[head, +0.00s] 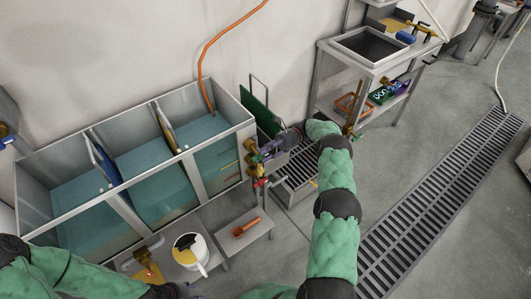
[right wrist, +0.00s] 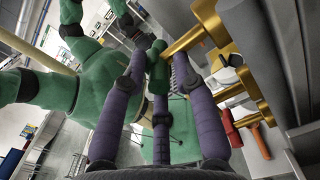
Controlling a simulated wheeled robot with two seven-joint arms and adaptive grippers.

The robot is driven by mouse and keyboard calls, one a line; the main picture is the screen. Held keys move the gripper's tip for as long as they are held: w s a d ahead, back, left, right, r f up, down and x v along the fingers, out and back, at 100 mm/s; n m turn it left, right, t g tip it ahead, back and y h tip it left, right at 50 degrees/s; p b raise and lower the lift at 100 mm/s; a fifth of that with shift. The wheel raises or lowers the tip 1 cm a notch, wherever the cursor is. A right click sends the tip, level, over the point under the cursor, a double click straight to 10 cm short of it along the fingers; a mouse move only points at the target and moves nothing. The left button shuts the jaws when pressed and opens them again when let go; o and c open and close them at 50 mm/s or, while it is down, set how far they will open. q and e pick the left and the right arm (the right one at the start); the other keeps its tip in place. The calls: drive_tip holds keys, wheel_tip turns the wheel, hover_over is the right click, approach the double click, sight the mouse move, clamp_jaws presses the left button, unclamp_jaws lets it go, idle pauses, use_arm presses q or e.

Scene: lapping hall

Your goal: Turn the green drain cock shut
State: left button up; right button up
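The green drain cock's handle (right wrist: 157,68) shows in the right wrist view between the purple fingers of my right gripper (right wrist: 160,75). The left finger is close beside it; I cannot tell whether any finger touches it. The fingers stand apart, wider than the handle. Brass pipework (right wrist: 205,35) lies just right of the handle. In the head view my right gripper (head: 268,152) is at the tank's right end, by brass fittings (head: 250,146), and hides the green handle. My left gripper (head: 165,291) is at the bottom edge, mostly cut off, its fingers unclear.
A red handle (right wrist: 230,128) is near the green one. The tank (head: 124,203) holds blue-green liquid in several compartments. A low stand (head: 255,232) bears an orange object; a white pot (head: 190,250) is beside it. A floor grate (head: 440,190) and steel bench (head: 330,70) are right.

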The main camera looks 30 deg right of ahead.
idle(0.3)
drive_tip(key=shift+r, duration=4.95)
